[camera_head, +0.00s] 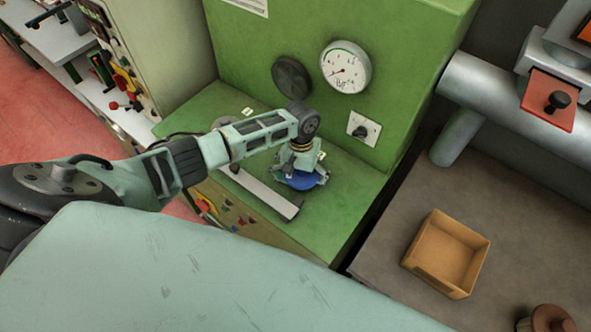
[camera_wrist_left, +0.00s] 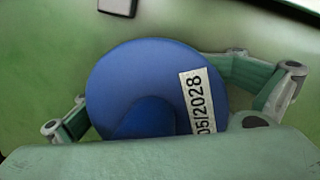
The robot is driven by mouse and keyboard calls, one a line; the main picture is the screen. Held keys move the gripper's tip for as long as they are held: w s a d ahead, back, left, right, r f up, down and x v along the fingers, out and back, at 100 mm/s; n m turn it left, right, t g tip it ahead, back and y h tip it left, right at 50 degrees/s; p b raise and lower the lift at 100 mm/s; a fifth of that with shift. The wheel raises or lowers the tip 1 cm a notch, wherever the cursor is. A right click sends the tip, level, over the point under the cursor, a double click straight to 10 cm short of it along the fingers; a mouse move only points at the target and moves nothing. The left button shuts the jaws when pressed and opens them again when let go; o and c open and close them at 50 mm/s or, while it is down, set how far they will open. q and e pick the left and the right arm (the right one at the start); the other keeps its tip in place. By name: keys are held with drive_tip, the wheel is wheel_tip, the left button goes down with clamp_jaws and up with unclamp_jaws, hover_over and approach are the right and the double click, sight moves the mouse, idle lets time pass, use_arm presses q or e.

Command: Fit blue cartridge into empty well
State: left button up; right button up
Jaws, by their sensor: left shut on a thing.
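The blue cartridge (camera_head: 305,181) is a round blue disc, held low over the green ledge in the head view. In the left wrist view the cartridge (camera_wrist_left: 130,80) fills the middle, with a darker blue knob and a white label reading 05/2028. My left gripper (camera_head: 302,172) is shut on it, with green finger links on both sides in the wrist view. Whether the disc touches the ledge is not clear. A dark round well (camera_head: 292,77) shows on the upright green panel, left of the gauge; its inside is too dark to read. My right gripper is not in view.
A white dial gauge (camera_head: 345,66) and a switch plate (camera_head: 363,128) are on the green panel. A light flat bar (camera_head: 262,190) lies on the ledge left of the gripper. An open cardboard box (camera_head: 446,254) stands on the grey surface at right.

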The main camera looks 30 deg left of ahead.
use_arm(q)
drive_tip(key=s+f, duration=0.2)
drive_tip(key=f, duration=0.1)
drive_tip(key=shift+s+d, duration=0.1)
drive_tip(key=shift+d, duration=0.1)
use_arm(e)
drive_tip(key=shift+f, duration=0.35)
use_arm(q)
drive_tip(key=o, duration=1.9)
drive_tip(key=w+r, duration=0.1)
drive_tip(key=r, duration=0.1)
drive_tip(key=w+r, duration=0.2)
drive_tip(key=r, duration=0.1)
drive_tip(key=w+r, duration=0.1)
drive_tip(key=r, duration=0.2)
drive_tip(key=shift+w, duration=0.25)
drive_tip(key=r, duration=0.4)
drive_tip(key=s+a+r, duration=0.1)
drive_tip(key=r, duration=0.1)
drive_tip(key=shift+a+r, duration=0.1)
drive_tip(key=shift+r, duration=0.05)
drive_tip(key=shift+w+a+r, duration=0.15)
drive_tip(key=shift+w+r, duration=0.05)
drive_tip(key=shift+w, duration=0.15)
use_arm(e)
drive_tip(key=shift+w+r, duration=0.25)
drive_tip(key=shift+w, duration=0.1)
use_arm(q)
drive_tip(key=shift+s+r, duration=0.1)
drive_tip(key=shift+s, duration=0.1)
